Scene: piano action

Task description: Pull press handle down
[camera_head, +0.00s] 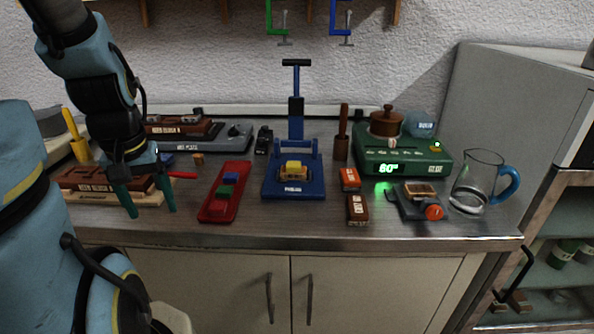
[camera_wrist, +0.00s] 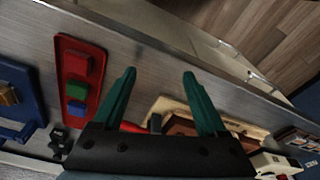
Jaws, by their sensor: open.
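The blue press (camera_head: 294,184) stands near the middle of the counter, with a yellow block (camera_head: 293,170) on its base. Its handle (camera_head: 296,63) is a black crossbar at the top of an upright blue and black lever. My gripper (camera_head: 147,209) is at the left of the counter, pointing down, well apart from the press. In the wrist view my gripper (camera_wrist: 160,80) has its green fingers spread with nothing held between them. Part of the press base (camera_wrist: 22,108) shows at the left edge of the wrist view. The handle is not visible there.
A red tray (camera_head: 211,214) with blue, green and red blocks lies between my gripper and the press. A green scale (camera_head: 375,170), a glass jug (camera_head: 470,190) and a wooden pestle-like tool (camera_head: 341,150) stand to the right. Clamps (camera_head: 342,30) hang above.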

